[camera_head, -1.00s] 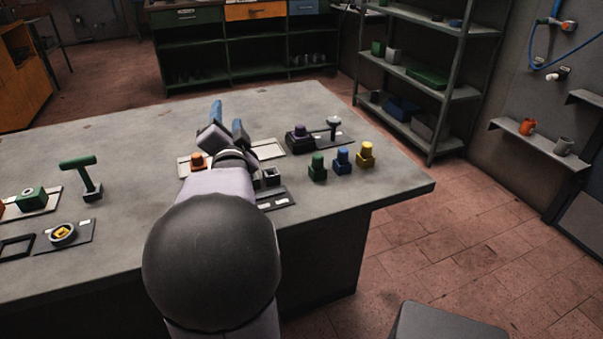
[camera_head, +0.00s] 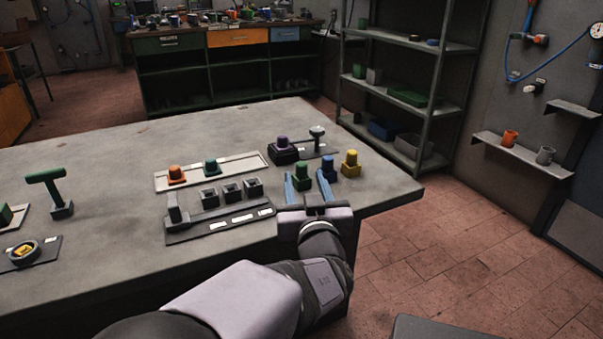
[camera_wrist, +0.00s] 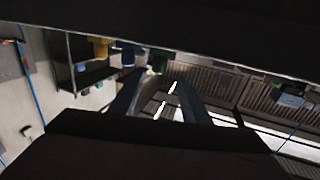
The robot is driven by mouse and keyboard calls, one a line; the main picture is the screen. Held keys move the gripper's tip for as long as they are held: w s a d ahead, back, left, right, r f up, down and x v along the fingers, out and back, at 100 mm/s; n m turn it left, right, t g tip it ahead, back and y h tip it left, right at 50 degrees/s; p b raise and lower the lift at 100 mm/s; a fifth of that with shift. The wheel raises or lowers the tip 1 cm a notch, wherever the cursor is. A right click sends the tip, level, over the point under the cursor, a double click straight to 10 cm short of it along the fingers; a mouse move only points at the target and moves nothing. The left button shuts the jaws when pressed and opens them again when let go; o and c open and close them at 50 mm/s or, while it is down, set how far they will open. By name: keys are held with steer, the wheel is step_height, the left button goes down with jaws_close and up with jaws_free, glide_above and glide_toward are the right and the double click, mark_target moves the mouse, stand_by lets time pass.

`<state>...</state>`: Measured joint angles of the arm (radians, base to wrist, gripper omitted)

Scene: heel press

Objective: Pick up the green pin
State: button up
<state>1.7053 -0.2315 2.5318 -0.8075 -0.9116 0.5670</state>
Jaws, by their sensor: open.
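A green pin (camera_head: 302,176) stands upright on the table at the left end of a row with a blue pin (camera_head: 327,169) and a yellow pin (camera_head: 350,163). The row's green pin shows just beyond the fingertips in the wrist view (camera_wrist: 158,63). I cannot tell the exact gap between fingers and pin.
A dark fixture with several square sockets (camera_head: 231,193) lies left of my gripper. A purple-topped block (camera_head: 283,150) stands behind the row. A green T-handle (camera_head: 46,176) stands far left. The table's right edge (camera_head: 415,190) is close to the row.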

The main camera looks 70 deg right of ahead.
mark_target(302, 168)
steer(key=shift+d+r+p, duration=0.15)
steer(key=shift+p, duration=0.2)
steer(key=p, duration=0.3)
steer(key=shift+w+d+r, duration=0.15)
steer(key=shift+w+d, duration=0.2)
steer(key=shift+d, duration=0.05)
steer(key=shift+w+d+p, duration=0.1)
steer(key=shift+d+p, duration=0.3)
steer(key=shift+p, duration=0.85)
steer(key=shift+f, duration=0.2)
steer(key=shift+f, duration=0.1)
steer(key=shift+x, duration=2.65)
steer(key=shift+c, duration=0.6)
jaws_close()
